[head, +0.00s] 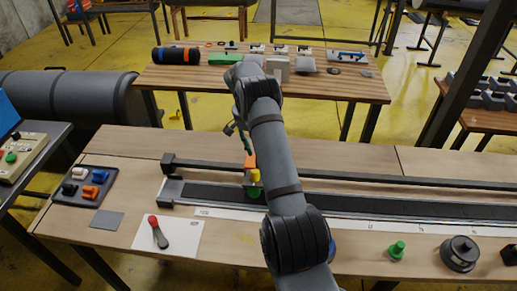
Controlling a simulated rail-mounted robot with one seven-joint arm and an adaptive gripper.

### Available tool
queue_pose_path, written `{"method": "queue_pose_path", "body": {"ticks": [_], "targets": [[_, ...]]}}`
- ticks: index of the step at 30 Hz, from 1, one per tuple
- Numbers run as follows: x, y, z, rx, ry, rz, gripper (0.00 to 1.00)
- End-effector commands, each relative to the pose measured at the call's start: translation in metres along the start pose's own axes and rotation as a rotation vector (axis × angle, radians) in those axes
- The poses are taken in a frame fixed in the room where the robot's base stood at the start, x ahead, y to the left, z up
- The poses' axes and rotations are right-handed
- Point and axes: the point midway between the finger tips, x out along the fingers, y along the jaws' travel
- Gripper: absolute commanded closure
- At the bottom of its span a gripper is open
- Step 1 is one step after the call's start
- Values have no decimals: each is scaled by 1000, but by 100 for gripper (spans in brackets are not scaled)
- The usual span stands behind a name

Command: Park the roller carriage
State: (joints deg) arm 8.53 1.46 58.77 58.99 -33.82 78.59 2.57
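A small carriage with orange, yellow and green parts (254,177) sits on the long dark track (215,192), near the track's left end. I take it to be the roller carriage. My arm covers its right side. My gripper (239,137) is above and slightly left of the carriage, seen small and partly behind my forearm. I cannot tell whether its fingers are open or shut, or whether they touch the carriage. A dark end block (168,160) stands at the left end of the rear bar (210,166).
A white marked strip (222,212) runs along the track's front. A red-knobbed tool (158,233) on a white sheet, a grey tray (82,187) of small parts, a green knob (397,250) and a dark roller (460,253) lie on the bench. A second table (175,77) stands behind.

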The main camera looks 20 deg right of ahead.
Motion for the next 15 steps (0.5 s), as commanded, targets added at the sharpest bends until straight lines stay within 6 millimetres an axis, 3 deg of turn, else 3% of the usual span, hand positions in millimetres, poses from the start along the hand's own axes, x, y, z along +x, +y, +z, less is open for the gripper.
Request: {"method": "queue_pose_path", "body": {"ticks": [8, 15], "targets": [[-2, 0, 0, 2, 0, 0, 59], [-35, -1, -1, 2, 5, -2, 59]]}}
